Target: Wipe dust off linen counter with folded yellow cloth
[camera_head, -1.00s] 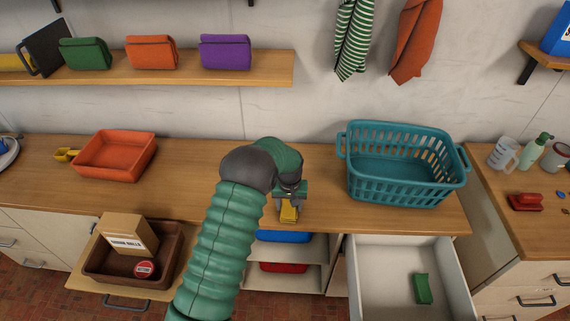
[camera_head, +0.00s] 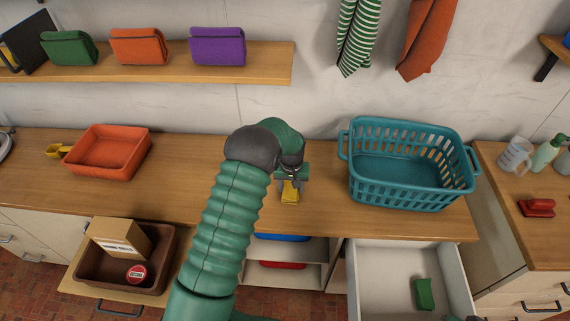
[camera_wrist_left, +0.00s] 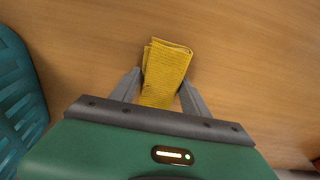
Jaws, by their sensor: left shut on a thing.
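The folded yellow cloth (camera_head: 290,194) is held in my left gripper (camera_head: 290,180), over the wooden counter (camera_head: 175,175) between the orange tray and the teal basket. In the left wrist view the yellow cloth (camera_wrist_left: 166,72) sits between the two grey fingers of my left gripper (camera_wrist_left: 160,88), which is shut on it. The cloth is at the counter surface; I cannot tell how firmly it touches. I cannot make out any dust on the wood.
A teal basket (camera_head: 408,197) stands right of the cloth, an orange tray (camera_head: 107,170) to the left. Below the front edge, a drawer (camera_head: 385,290) stands open, with a green folded item (camera_head: 424,294). A brown bin (camera_head: 165,262) is at lower left.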

